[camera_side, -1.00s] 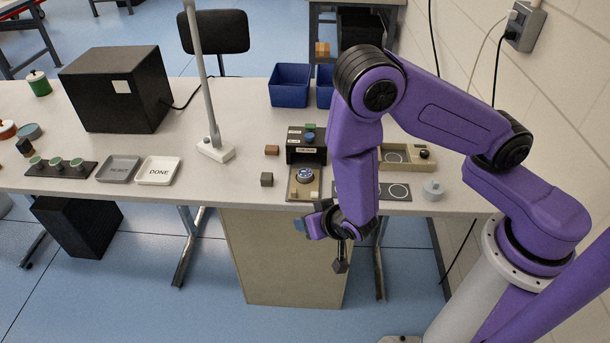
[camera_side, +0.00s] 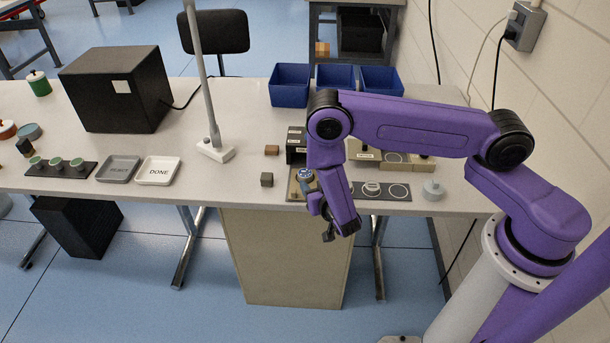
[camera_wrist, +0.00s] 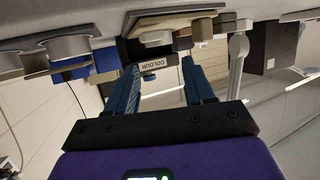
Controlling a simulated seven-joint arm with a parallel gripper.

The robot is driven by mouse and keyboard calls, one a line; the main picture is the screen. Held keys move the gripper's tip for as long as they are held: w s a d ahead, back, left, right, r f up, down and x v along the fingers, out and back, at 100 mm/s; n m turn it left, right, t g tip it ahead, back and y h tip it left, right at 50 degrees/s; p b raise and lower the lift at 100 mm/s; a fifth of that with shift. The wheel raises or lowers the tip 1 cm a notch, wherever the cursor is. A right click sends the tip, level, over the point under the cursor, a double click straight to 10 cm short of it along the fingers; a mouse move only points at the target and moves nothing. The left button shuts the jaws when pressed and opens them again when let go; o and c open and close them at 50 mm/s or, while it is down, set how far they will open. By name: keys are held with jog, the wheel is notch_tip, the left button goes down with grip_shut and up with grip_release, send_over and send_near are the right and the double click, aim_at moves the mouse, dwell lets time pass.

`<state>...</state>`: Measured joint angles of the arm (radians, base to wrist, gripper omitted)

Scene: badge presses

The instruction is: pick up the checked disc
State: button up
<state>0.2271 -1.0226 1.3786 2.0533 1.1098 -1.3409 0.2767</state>
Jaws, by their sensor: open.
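A round disc (camera_side: 305,174) with a blue and pale pattern lies on the tan bed of the press labelled COLOUR, partly behind my arm. It looks like the checked disc, but its pattern is too small to be sure. My gripper (camera_side: 323,209) is at the bench's front edge, just in front of and below the disc. In the wrist view my gripper (camera_wrist: 158,68) has its blue fingers apart with nothing held between them. The COLOUR label (camera_wrist: 158,62) of the press shows beyond the gap. I cannot make out the disc's face there.
A dark mat (camera_side: 350,190) with ring marks and a pale disc (camera_side: 372,188) lies right of the press. A grey round piece (camera_side: 433,190) stands further right. The DONE tray (camera_side: 158,171) is further left.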

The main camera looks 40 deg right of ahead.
aim_at(305, 173)
jog(key=shift+x, duration=4.1)
jog(key=shift+f, duration=0.1)
jog(key=c, duration=0.7)
